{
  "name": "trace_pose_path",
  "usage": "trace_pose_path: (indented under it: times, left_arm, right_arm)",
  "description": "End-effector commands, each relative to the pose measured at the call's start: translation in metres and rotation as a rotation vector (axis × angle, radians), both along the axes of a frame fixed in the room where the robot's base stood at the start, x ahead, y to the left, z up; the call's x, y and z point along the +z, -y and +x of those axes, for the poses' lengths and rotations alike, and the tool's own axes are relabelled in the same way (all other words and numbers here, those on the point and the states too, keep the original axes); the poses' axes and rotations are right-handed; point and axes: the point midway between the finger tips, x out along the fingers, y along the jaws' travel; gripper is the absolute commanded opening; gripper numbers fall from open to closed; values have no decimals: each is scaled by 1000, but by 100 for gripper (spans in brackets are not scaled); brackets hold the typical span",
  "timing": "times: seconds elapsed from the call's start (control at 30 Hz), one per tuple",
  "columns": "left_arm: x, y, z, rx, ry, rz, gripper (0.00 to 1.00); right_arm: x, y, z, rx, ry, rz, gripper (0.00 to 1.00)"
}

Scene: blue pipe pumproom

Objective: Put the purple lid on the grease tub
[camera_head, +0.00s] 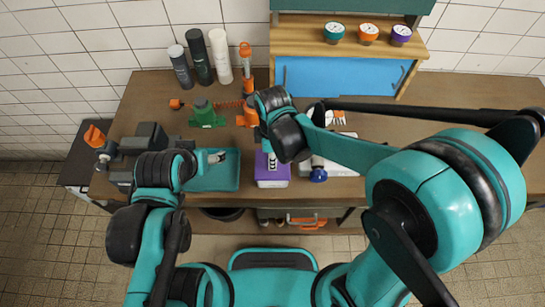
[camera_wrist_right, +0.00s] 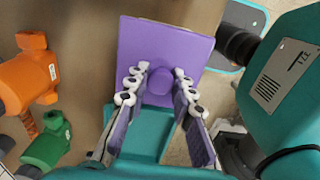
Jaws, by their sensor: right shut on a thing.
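The purple lid (camera_head: 270,166) is a flat square with a round knob (camera_wrist_right: 181,75). In the head view it is just below my right gripper (camera_head: 267,148), over a pale tub (camera_head: 272,183) whose front shows under the lid's near edge. In the right wrist view the fingers of my right gripper (camera_wrist_right: 160,98) are at the knob, shut on the lid. I cannot tell whether the lid rests fully on the tub or is slightly above it.
Green (camera_head: 206,113) and orange (camera_wrist_right: 25,75) pipe fittings stand left of my right gripper. Several cylinders (camera_head: 219,55) stand at the back left. A shelf (camera_head: 300,38) with gauges is at the back. A blue-knobbed valve (camera_head: 318,174) is close on the lid's right.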

Motion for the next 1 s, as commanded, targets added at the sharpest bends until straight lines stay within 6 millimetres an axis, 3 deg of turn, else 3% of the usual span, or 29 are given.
trace_pose_path:
  times: [0.83, 0.87, 0.9, 0.93, 1.0]
  left_arm:
    - [-8, 0, 0, 0, 0, 0, 71]
    - [-8, 0, 0, 0, 0, 0, 71]
    - [-8, 0, 0, 0, 0, 0, 71]
    - [-8, 0, 0, 0, 0, 0, 71]
    - [-8, 0, 0, 0, 0, 0, 71]
  right_arm:
    - [-9, 0, 0, 0, 0, 0, 0]
    - [-9, 0, 0, 0, 0, 0, 31]
    - [-9, 0, 0, 0, 0, 0, 42]
    - [-9, 0, 0, 0, 0, 0, 47]
    - [-9, 0, 0, 0, 0, 0, 47]
